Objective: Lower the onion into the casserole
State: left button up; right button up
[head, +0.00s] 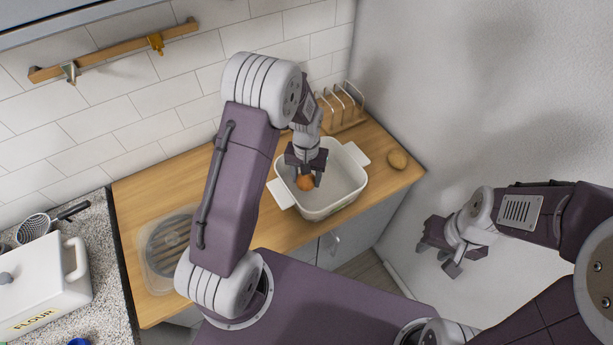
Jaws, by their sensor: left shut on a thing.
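The onion (305,183) is a small orange-brown ball in the head view. My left gripper (304,178) is shut on it, pointing down over the casserole. The casserole (329,207) is a white, open rectangular dish with two handles, standing on the wooden counter. The onion appears within the casserole's rim, towards its left side; I cannot tell whether it touches the bottom. My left arm hides part of the counter and may hide part of the dish's far left edge. My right gripper (447,259) is at the right, away from the counter, with its fingers apart and nothing between them.
A clear round-lidded container (166,245) sits on the left of the counter (135,205). A white flour bin (40,290) stands on the speckled worktop.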

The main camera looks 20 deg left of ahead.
aim_at(306, 186)
pick_arm(q)
jog(key=shift+f+b, duration=1.8)
jog(key=shift+f, duration=0.7)
dwell(1.4)
jog(key=o, duration=1.6)
jog(key=shift+c, duration=0.2)
notch_tip(306, 186, up, 9)
jog(key=shift+r+b, duration=0.1)
jog(key=shift+b, duration=0.3)
